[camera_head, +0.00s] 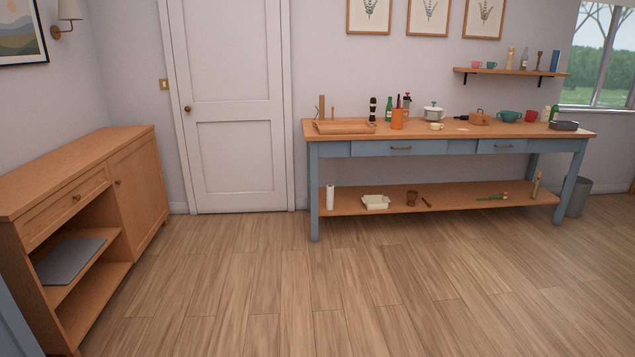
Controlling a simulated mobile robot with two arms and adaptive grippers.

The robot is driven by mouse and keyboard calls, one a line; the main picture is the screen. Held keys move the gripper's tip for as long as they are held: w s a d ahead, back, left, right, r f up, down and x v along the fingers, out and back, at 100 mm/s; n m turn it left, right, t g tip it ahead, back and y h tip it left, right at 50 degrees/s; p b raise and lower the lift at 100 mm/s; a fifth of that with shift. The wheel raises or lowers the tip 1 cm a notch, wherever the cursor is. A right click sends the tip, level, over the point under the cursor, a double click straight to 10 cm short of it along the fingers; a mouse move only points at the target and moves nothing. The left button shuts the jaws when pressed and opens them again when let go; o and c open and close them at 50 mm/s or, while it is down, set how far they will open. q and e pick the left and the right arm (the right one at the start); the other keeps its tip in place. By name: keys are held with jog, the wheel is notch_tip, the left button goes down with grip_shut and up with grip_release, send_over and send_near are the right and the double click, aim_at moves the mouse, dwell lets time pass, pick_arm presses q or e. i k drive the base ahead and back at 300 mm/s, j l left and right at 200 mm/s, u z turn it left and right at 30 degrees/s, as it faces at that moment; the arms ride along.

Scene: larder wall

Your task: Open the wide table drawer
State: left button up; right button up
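The table (312,177) has blue legs and a wooden top, and stands against the back wall at the right. Neither of my grippers shows in the head view. The table is some distance away across the floor.
Open wooden floor (290,290) lies between me and the table. A wooden sideboard (132,185) stands at the left, with a grey sheet (70,260) on its shelf. A white door (235,160) is at the back. A grey bin (578,197) stands at the table's right end.

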aim_at(392, 140)
jog(key=i+z, duration=0.3)
jog(key=i, duration=0.3)
jog(key=i+z, duration=0.25)
jog(key=i, duration=0.4)
jog(key=i+j+z, duration=0.3)
jog(key=i, duration=0.3)
jog(key=i+l+z, duration=0.15)
jog(key=i+z, duration=0.15)
jog(key=i, duration=0.85)
jog(key=i+j+z, duration=0.25)
jog(key=i, duration=0.95)
jog(key=l, duration=0.1)
